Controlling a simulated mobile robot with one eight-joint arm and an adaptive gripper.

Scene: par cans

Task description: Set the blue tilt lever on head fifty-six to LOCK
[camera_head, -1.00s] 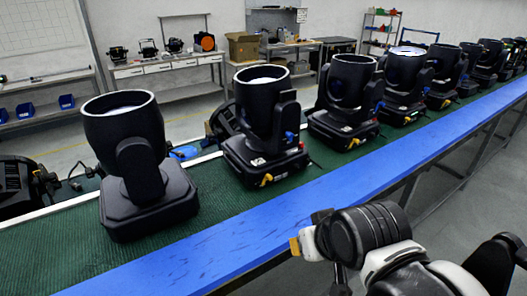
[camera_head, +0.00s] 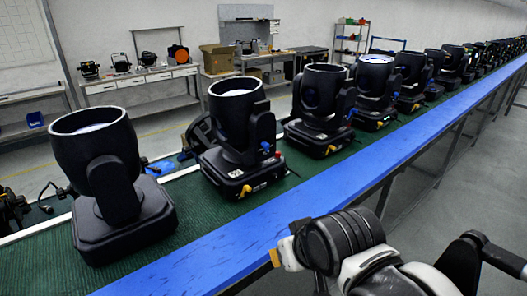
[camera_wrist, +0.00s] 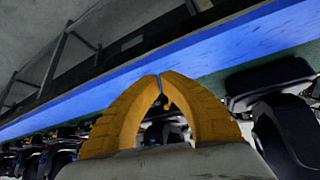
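A row of black moving-head lights stands on a green mat with a blue front edge (camera_head: 300,222). No head number is readable, so I cannot tell which is head fifty-six. The second head (camera_head: 232,125) has a small blue lever (camera_head: 265,146) on its yoke side and a yellow lever (camera_head: 245,191) on its base. The nearest head (camera_head: 98,165) shows no lever on its visible side. My gripper (camera_head: 274,258) is in front of the blue edge, apart from the heads. In the wrist view its yellow fingers (camera_wrist: 160,77) meet at the tips, with nothing between them.
More heads, such as the third (camera_head: 322,100) and fourth (camera_head: 374,85), run away to the right. Dark bench legs (camera_head: 384,196) stand under the blue edge. Grey floor (camera_head: 440,185) is open on the right. Work tables (camera_head: 150,78) stand along the back wall.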

